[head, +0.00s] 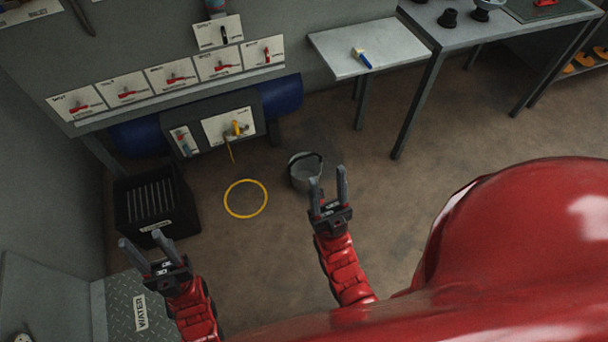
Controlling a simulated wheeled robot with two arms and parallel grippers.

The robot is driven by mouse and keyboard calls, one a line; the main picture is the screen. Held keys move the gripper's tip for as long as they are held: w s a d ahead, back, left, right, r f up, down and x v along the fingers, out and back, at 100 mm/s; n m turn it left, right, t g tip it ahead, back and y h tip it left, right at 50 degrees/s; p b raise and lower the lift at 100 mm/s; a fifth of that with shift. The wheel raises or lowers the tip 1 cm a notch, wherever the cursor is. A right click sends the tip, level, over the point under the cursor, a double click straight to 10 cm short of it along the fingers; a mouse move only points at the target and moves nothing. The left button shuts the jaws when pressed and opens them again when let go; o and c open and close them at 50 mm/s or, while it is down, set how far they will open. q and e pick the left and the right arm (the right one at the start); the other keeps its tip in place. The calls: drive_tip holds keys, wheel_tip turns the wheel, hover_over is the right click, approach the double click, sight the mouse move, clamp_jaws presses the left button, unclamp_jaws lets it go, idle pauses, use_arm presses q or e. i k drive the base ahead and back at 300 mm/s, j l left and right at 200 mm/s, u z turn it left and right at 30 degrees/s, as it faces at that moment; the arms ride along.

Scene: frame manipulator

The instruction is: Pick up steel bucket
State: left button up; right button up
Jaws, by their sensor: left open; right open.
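The steel bucket (301,178) is a small grey pail with a dark handle. It stands on the brown floor near the middle of the head view, just right of a yellow ring. My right gripper (328,186) is open and empty. In the picture its fingers reach up beside the bucket's lower right side and slightly overlap it; I cannot tell the height gap between them. My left gripper (140,246) is open and empty at the lower left, well away from the bucket.
The yellow ring (245,198) lies on the floor. A black crate (155,205) stands at the left. A panel with red-handled valves (171,78) and a blue tank (283,95) are behind. A light side table (368,46) stands at the back right. Floor right of the bucket is clear.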

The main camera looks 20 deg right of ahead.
sight(302, 166)
drive_tip(key=i+z, duration=0.1)
drive_tip(key=i, duration=0.35)
drive_tip(key=i+j+z, duration=0.1)
drive_tip(key=i, duration=0.35)
drive_tip(key=i+j+z, duration=0.1)
drive_tip(key=i+j, duration=0.15)
drive_tip(key=i, duration=0.25)
drive_tip(key=z, duration=0.9)
